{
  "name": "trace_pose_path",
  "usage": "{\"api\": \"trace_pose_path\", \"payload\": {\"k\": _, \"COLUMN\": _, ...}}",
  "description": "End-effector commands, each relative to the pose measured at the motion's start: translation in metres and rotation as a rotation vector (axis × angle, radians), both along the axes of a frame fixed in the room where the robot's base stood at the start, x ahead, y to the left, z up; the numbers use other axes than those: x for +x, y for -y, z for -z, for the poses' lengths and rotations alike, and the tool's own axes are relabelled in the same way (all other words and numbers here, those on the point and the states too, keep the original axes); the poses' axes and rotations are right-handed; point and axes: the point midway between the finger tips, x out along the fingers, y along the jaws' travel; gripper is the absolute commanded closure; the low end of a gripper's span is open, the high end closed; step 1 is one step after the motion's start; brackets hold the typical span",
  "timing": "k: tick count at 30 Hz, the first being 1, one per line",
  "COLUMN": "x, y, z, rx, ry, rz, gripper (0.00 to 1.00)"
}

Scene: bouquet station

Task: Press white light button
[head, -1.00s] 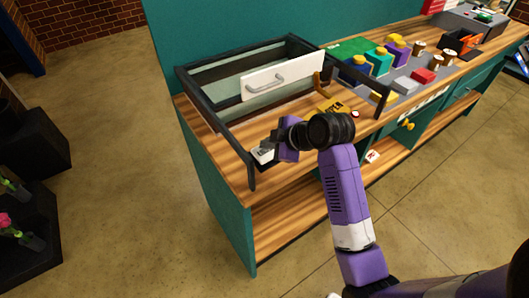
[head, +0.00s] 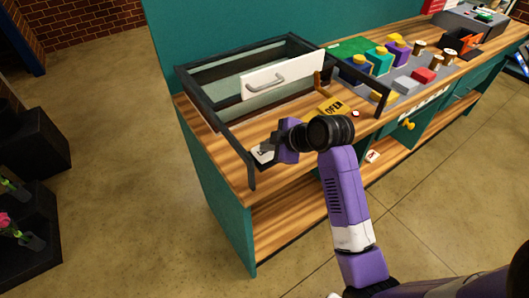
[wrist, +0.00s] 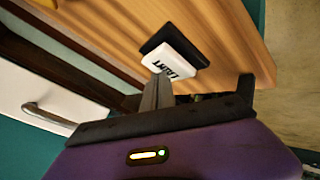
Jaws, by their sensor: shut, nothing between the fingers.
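The white light button (wrist: 176,60) is a white block lettered "LIGHT" on a black base, fixed on the wooden counter. In the head view the button (head: 261,154) is at the counter's front left, partly hidden by my gripper. My gripper (wrist: 159,78) is shut and empty. Its fingertips overlap the button's near edge in the wrist view; I cannot tell whether they touch it. In the head view my gripper (head: 273,152) is right at the button, with its fingers mostly hidden.
A dark-framed case (head: 220,128) with a white handled panel (head: 283,77) stands just behind. A yellow OPEN sign (head: 331,107) lies to the right, near a small red-and-white button (head: 355,114). Several coloured blocks sit farther right.

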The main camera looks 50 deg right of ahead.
Motion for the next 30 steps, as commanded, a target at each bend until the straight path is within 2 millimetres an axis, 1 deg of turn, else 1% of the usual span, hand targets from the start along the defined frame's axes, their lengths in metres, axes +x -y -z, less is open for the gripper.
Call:
{"api": "trace_pose_path", "payload": {"k": 21, "x": 0.0001, "y": -0.0002, "z": 0.0048, "rx": 0.0, "ry": 0.0, "rz": 0.0, "gripper": 1.0}}
{"api": "trace_pose_path", "payload": {"k": 26, "x": 0.0001, "y": -0.0002, "z": 0.0031, "rx": 0.0, "ry": 0.0, "rz": 0.0, "gripper": 1.0}}
{"api": "trace_pose_path", "payload": {"k": 30, "x": 0.0001, "y": -0.0003, "z": -0.0025, "rx": 0.0, "ry": -0.001, "rz": -0.001, "gripper": 1.0}}
